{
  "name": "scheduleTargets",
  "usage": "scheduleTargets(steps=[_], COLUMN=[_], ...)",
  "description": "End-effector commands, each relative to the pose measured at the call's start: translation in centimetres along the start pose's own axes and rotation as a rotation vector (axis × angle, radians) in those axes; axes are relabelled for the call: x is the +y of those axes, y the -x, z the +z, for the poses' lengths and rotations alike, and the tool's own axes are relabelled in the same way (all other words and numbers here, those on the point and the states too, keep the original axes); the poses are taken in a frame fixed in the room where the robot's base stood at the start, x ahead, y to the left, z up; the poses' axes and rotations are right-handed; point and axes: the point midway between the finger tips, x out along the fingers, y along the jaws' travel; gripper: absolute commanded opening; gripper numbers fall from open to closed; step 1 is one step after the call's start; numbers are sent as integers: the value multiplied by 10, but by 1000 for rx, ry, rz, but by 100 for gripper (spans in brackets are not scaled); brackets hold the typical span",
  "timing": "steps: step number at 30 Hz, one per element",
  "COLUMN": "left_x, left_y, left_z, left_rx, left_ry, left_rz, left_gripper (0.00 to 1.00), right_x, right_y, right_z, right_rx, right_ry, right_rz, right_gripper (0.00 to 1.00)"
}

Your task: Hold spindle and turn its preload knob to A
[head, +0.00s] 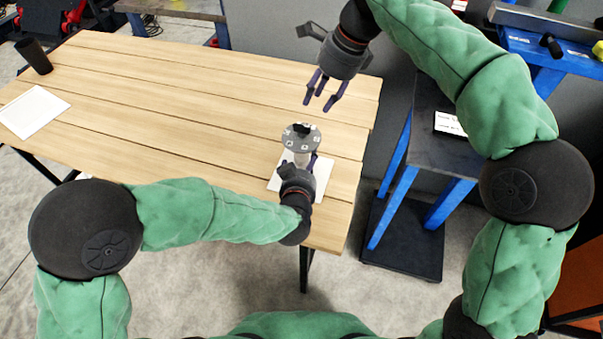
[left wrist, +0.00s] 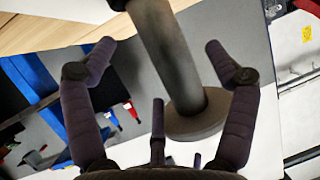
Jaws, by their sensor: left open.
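The spindle stands upright near the right end of the wooden table, with a pale post (head: 302,160) under a round grey dial plate (head: 313,137). A black knob (head: 300,129) sits on top of the plate; the small marks around it are too small to read. My left gripper (head: 299,160) is at the post, below the plate. In the left wrist view the grey post (left wrist: 168,50) with its wide round foot (left wrist: 197,122) lies between the spread fingers (left wrist: 158,46), with gaps visible. My right gripper (head: 322,103) is open and empty, above and slightly right of the knob.
A white sheet (head: 321,172) lies under the spindle. Another white sheet (head: 33,112) and a black cup (head: 36,56) are at the table's left. A dark blue-legged stand (head: 432,152) with a white card is to the right. The middle of the wooden table (head: 190,110) is clear.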

Motion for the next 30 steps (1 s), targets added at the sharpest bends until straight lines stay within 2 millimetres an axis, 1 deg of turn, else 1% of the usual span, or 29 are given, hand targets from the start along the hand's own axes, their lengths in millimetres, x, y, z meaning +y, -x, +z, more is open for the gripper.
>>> scheduleTargets(steps=[1,3,9,14,22,23,24,26,27,29,30], left_x=[0,-1,0,0,0,0,0,0,0,0,0], left_y=[-9,-20,-40,-46,-47,-47,-47,-47,-47,-47,-47], left_z=[0,0,0,0,0,0,0,0,0,0,0], left_rx=[-2,-1,-1,0,0,0,0,0,0,0,0], left_ry=[1,1,1,1,1,1,1,1,1,1,1], left_rz=[-2,-2,0,1,1,1,1,1,1,1,1], left_gripper=[86,86,86,86,86,77,66,49,38,21,10], right_x=[0,0,0,0,0,0,0,0,0,0,0], right_y=[0,0,0,0,0,0,0,0,0,0,0], right_z=[0,0,0,0,0,0,0,0,0,0,0], right_rx=[0,0,0,0,0,0,0,0,0,0,0], right_ry=[0,0,0,0,0,0,0,0,0,0,0], right_rz=[0,0,0,0,0,0,0,0,0,0,0], right_gripper=[39,39,39,39,39,39,39,39,39,39,39])
